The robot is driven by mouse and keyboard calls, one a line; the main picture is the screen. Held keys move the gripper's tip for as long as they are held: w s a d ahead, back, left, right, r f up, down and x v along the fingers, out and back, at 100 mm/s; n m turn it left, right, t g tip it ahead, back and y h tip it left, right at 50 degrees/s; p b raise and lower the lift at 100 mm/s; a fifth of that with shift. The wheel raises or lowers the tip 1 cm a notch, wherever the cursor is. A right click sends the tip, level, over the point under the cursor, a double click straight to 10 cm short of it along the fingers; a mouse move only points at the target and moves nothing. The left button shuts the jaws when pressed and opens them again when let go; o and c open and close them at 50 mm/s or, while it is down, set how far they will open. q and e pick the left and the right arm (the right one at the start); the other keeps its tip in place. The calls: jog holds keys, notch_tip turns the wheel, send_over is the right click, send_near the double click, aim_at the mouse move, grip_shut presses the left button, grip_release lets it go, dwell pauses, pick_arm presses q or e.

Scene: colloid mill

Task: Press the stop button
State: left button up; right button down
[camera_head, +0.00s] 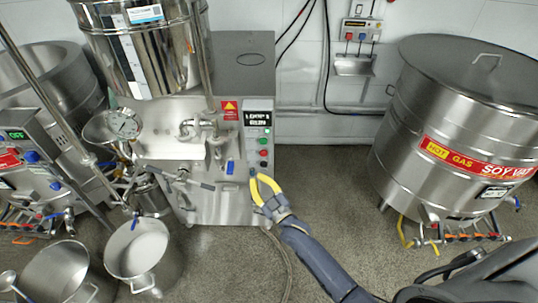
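The mill's control box (258,138) stands upright on the front of the steel machine at the centre, with a dark display (258,118) at its top. Below the display is a column of small round buttons, including a red button (263,153) and a green button (263,141). Their labels are too small to read. My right gripper (256,177), with yellow fingers, comes up from the lower right. Its tips are just below the box in the picture, and contact is not clear. It holds nothing visible; how far apart its tips are is unclear. My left gripper is out of view.
A large steel vat (440,125) stands at the right. A wall box (360,30) with a red button hangs behind. Steel pots (138,248) stand at lower left, near another machine with a green "OFF" display (17,134). Grey floor (335,190) is clear between mill and vat.

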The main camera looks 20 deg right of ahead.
aim_at(264, 153)
jog(key=shift+s+r+n+t, duration=0.1)
jog(key=shift+r+n+t, duration=0.2)
jog(key=shift+r, duration=0.3)
jog(key=shift+d, duration=0.1)
jog(key=w+d, duration=0.2)
jog(key=w, duration=0.6)
jog(key=shift+w+d, duration=0.2)
jog(key=shift+d, duration=0.2)
jog(key=shift+w, duration=0.15)
dwell(1.4)
jog(key=shift+w+d, duration=0.15)
jog(key=shift+w, duration=0.1)
jog(key=shift+w+d, duration=0.2)
jog(key=shift+w, duration=0.25)
dwell(1.2)
jog(key=shift+s+a, duration=0.1)
jog(key=shift+s, duration=0.05)
jog(key=shift+s+a, duration=0.25)
jog(key=shift+s, duration=0.45)
